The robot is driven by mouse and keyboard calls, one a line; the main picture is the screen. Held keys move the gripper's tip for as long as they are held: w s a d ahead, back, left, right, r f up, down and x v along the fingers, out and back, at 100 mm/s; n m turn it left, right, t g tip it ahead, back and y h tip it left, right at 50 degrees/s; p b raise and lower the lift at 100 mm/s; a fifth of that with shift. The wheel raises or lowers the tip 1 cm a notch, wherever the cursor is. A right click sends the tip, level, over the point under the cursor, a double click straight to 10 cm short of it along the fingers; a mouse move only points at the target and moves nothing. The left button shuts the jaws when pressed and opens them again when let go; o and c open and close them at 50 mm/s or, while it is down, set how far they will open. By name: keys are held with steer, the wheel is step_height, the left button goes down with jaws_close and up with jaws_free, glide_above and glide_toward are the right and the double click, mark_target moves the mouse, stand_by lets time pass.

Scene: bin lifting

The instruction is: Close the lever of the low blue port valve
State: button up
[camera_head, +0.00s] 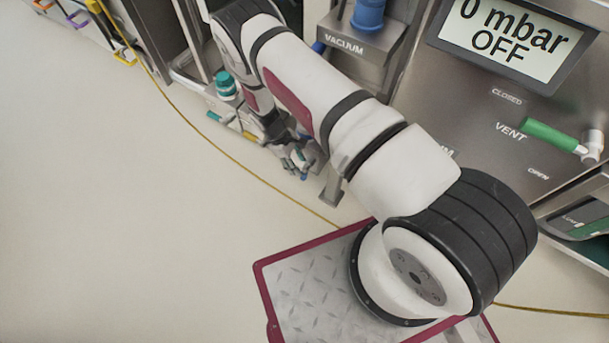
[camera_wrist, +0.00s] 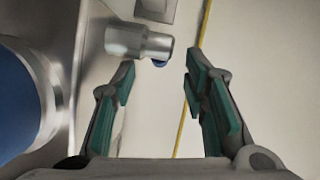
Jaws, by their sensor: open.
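My gripper (camera_head: 298,158) is low beside the equipment at the end of my bent arm; its green-padded fingers (camera_wrist: 160,72) are open and empty in the wrist view. A silver metal cylinder (camera_wrist: 138,41) points in from the left, just beyond the left fingertip. A small dark blue piece (camera_wrist: 159,63) shows at its end, between the fingertips; it may be part of the blue valve lever, but most of it is hidden. In the head view a small blue spot (camera_head: 303,177) shows at my fingertips. Whether the lever is open or closed cannot be told.
A large blue rounded part (camera_wrist: 18,105) fills the wrist view's left edge. A green VENT lever (camera_head: 548,135) and a display (camera_head: 510,38) reading 0 mbar OFF are on the right panel. A teal-capped item (camera_head: 226,85) stands left of my gripper. The floor (camera_head: 110,200) at left is clear.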

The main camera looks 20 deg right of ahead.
mark_target(304, 173)
steer(key=b+x, duration=0.2)
steer(key=x, duration=0.4)
steer(key=shift+s+f, duration=0.1)
steer(key=shift+f, duration=0.25)
jaws_close()
